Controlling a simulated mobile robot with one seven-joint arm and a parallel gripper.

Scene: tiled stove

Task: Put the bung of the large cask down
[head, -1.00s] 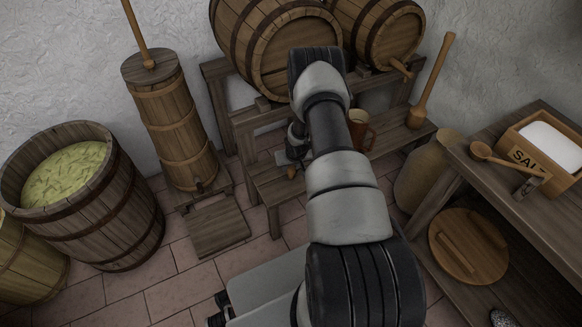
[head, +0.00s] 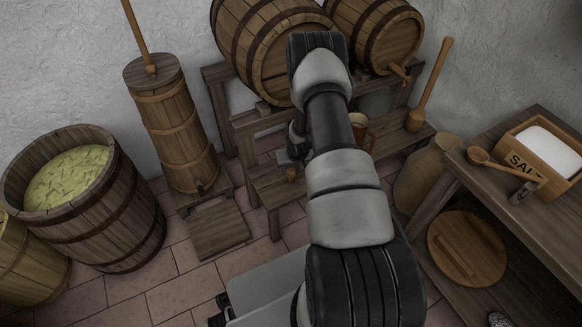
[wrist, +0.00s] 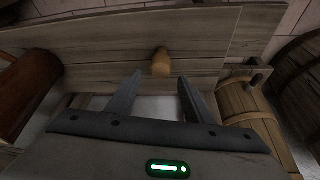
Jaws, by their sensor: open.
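The bung (head: 291,173), a small light-brown wooden plug, stands on the low front board (head: 262,186) of the cask rack. In the wrist view the bung (wrist: 161,62) stands just beyond the fingertips, centred between them and apart from both.
A brown mug (head: 359,128) stands on the rack to the right of my arm, and it shows at the left of the wrist view (wrist: 25,90). A smaller cask (head: 385,40) with a tap, a butter churn (head: 178,130), a pickle barrel (head: 90,215) and a table with a salt box (head: 540,155) surround the rack.

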